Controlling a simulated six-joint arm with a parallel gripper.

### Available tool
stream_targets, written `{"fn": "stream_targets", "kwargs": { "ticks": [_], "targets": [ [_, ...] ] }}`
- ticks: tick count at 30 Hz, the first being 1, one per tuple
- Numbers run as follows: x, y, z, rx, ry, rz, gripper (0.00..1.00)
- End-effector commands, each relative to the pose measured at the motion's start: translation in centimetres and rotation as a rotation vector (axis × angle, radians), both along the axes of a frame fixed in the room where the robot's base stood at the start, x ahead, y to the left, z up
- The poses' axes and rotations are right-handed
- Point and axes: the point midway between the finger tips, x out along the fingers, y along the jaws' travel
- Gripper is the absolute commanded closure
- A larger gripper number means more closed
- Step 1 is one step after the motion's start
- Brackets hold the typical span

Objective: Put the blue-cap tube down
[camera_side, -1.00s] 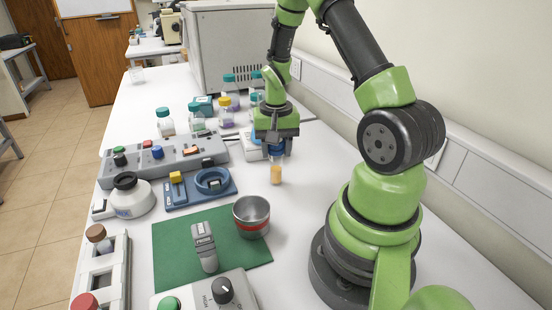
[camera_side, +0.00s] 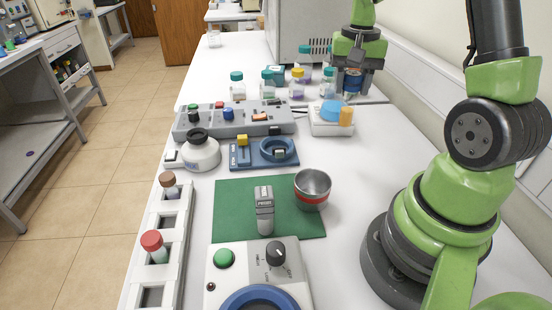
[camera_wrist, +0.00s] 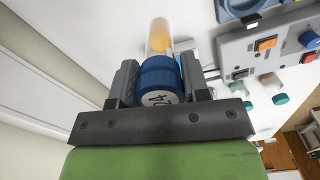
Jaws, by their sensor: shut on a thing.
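My gripper (camera_side: 354,76) is shut on the blue cap (camera_side: 352,83) of the tube. In the wrist view, both fingers of my gripper (camera_wrist: 158,84) sit around the ribbed blue cap (camera_wrist: 160,74), whose pale top has dark marking on it. The clear tube body (camera_wrist: 159,30) holds orange-yellow liquid and points away from the wrist. In the side view, the orange liquid (camera_side: 346,117) shows below the gripper, in front of the right part of a white scale with a blue disc (camera_side: 331,112). I cannot tell whether the tube touches anything.
Several capped bottles (camera_side: 298,82) stand left of my gripper. A grey control panel (camera_side: 208,121) and a blue holder (camera_side: 247,158) are nearer. A metal cup (camera_side: 312,187) stands on the green mat (camera_side: 228,195). The white table right of the cup is clear.

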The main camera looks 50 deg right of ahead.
Motion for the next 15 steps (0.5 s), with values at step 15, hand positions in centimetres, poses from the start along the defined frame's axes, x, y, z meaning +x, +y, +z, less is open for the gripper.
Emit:
{"fn": "stream_targets", "kwargs": {
  "ticks": [15],
  "targets": [
    [10.2,16.3,0.5,-0.001,-0.003,0.650,0.82]
  ]
}}
